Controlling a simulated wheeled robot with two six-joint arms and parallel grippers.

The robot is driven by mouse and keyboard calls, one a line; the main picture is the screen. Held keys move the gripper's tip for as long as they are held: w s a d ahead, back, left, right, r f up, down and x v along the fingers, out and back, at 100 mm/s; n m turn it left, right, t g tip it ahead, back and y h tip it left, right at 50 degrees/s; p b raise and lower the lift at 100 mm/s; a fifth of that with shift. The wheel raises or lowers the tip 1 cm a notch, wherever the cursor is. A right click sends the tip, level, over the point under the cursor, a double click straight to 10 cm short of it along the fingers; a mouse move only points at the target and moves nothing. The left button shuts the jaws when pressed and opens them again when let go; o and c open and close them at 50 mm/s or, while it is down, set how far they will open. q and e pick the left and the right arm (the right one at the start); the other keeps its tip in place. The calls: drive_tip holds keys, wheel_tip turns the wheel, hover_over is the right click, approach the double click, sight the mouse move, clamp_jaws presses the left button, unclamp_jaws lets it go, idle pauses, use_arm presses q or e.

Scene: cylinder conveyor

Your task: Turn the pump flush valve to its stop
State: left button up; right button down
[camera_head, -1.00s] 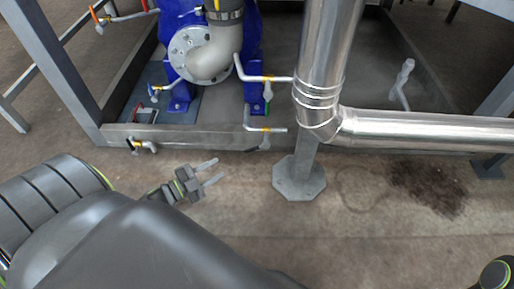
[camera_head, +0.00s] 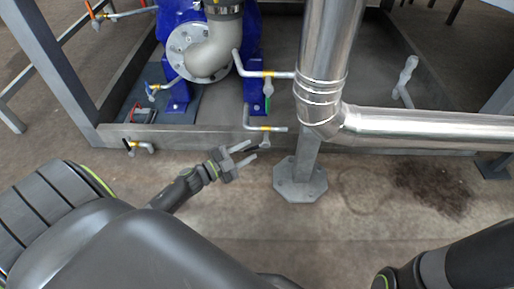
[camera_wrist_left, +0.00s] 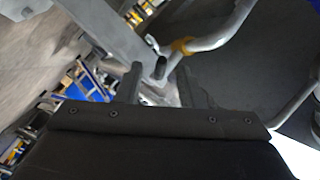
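My left gripper (camera_head: 249,152) is open, just below a small pipe with a yellow band (camera_head: 265,129) near the pump's base frame. A small valve handle below that pipe lies by the fingertips. In the left wrist view the two fingers (camera_wrist_left: 158,85) stand apart. A dark-tipped handle (camera_wrist_left: 160,68) and the yellow-banded pipe (camera_wrist_left: 183,46) appear just beyond them; I cannot tell whether they touch. Another valve with a green handle (camera_head: 268,92) sits higher. No label shows which one is the pump flush valve. My right gripper is out of view.
The blue pump with a grey flange (camera_head: 192,50) stands behind the frame rail (camera_head: 190,137). A thick shiny pipe (camera_head: 325,60) and its support foot (camera_head: 300,181) are just right of my left gripper. Another small valve (camera_head: 141,147) is left. Floor in front is open.

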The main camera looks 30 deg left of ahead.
sight(250, 150)
use_arm(q)
drive_tip(key=shift+b+x, duration=0.6)
drive_tip(key=shift+x, duration=1.75)
drive_tip(key=shift+c, duration=0.2)
clamp_jaws()
